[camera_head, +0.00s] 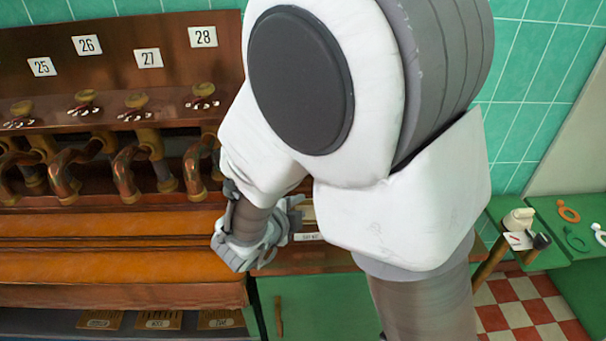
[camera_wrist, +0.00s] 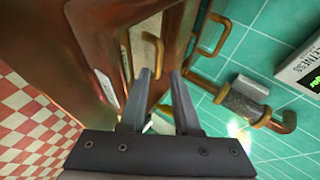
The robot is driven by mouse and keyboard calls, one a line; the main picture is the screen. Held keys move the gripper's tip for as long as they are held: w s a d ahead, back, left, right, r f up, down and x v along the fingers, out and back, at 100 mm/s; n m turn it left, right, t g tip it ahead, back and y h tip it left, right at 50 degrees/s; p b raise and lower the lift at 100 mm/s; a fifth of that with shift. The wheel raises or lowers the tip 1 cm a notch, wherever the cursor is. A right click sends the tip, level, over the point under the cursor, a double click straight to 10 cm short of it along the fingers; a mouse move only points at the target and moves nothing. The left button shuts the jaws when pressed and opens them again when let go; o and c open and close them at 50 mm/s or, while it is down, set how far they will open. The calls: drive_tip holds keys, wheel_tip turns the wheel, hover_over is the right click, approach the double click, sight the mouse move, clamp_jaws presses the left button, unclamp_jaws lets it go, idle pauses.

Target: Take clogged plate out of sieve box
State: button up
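In the wrist view, my gripper (camera_wrist: 161,73) has its two grey fingers apart, with a gap between the tips. The fingertips point at a brown box front (camera_wrist: 75,45) that I take for the sieve box; it has a white label (camera_wrist: 106,88). A tan plate-like piece with a brass handle (camera_wrist: 155,47) shows just beyond the fingertips. I cannot tell whether the fingers touch it or whether it is clogged. In the head view, my arm hides most of the box; a white label (camera_head: 309,237) shows beside my wrist.
A copper bench with pipes (camera_head: 130,165) and numbered tags (camera_head: 148,57) stands at the left. A green side table (camera_head: 575,215) with small handled items is at the right. A pipe fitting (camera_wrist: 245,105) is on the tiled wall right of the fingers. The checkered floor is clear.

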sight(306, 203)
drive_tip(key=b+x, duration=0.1)
drive_tip(key=x, duration=0.3)
drive_tip(key=shift+s+a+f, duration=0.1)
drive_tip(key=shift+s+f, duration=0.05)
drive_tip(key=shift+w+f, duration=0.2)
drive_tip(key=shift+w, duration=0.3)
clamp_jaws()
drive_tip(key=shift+r, duration=0.1)
idle(0.7)
